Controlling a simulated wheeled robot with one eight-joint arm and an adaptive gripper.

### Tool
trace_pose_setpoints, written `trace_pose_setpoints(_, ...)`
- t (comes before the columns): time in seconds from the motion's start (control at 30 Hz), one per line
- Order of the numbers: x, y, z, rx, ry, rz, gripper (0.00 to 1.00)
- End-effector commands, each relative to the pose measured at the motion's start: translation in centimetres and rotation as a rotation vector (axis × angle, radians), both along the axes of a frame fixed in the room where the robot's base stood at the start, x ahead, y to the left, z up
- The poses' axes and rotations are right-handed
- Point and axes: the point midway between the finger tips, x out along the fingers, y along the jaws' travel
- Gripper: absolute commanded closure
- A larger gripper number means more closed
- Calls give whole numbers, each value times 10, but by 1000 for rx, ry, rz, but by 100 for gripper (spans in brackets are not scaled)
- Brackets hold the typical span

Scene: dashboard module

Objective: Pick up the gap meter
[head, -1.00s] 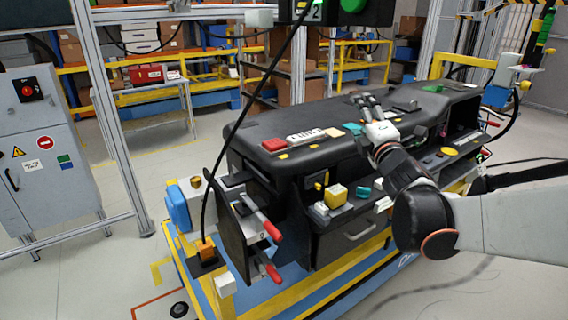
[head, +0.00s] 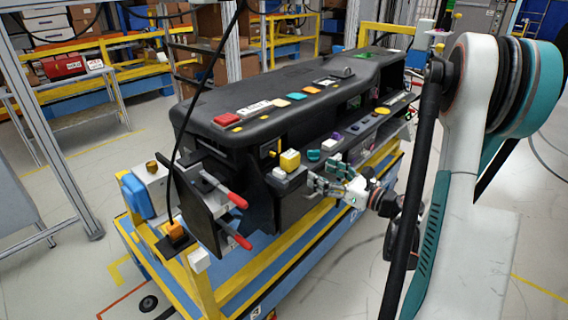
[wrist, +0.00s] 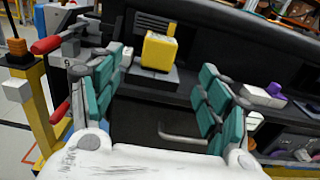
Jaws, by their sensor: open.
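No part is clearly marked as the gap meter, so I cannot tell for sure which it is. The likeliest is a yellow block (head: 290,160) upright on a grey base at the front ledge of the black dashboard (head: 262,118). In the wrist view the yellow block (wrist: 158,50) stands beyond and between my teal fingers, untouched. My gripper (head: 322,177) is open and empty in front of the dashboard, just right of and below the yellow block. In the wrist view its open fingers (wrist: 160,72) spread to either side.
Red-handled clamps (head: 232,198) jut from the dashboard's left end. Teal, white and purple small parts lie on the ledge right of the yellow block. A drawer handle (wrist: 182,134) shows below it. The yellow and blue cart frame (head: 262,268) runs underneath. Floor in front is clear.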

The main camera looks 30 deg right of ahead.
Motion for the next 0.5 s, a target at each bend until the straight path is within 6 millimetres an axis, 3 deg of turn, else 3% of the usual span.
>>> trace_pose_setpoints(0.3,54,22,0,2,0,5,30)
trace_pose_setpoints(0.5,74,28,1,4,-1,1,30)
